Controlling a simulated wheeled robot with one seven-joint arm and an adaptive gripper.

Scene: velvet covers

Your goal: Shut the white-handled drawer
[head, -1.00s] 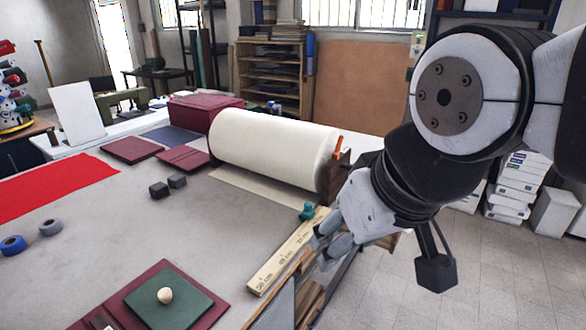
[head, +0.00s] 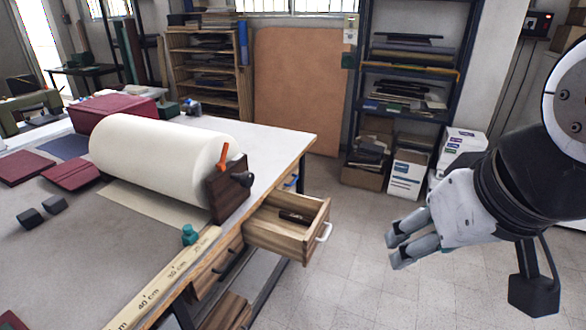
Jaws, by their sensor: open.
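The white-handled drawer (head: 272,241) is a wooden drawer pulled out from under the right side of the table. Its white handle (head: 324,232) is on the front panel, facing right. A dark object (head: 294,217) lies inside it. My gripper (head: 396,247) is open and empty, to the right of the handle and apart from it, with its fingers pointing left toward the drawer.
A large cream roll (head: 165,160) on a dark wooden stand (head: 229,190) lies on the table above the drawer. A wooden ruler (head: 160,285) runs along the table edge. Another drawer with a dark handle (head: 228,258) is nearer. The floor (head: 370,290) around my gripper is clear.

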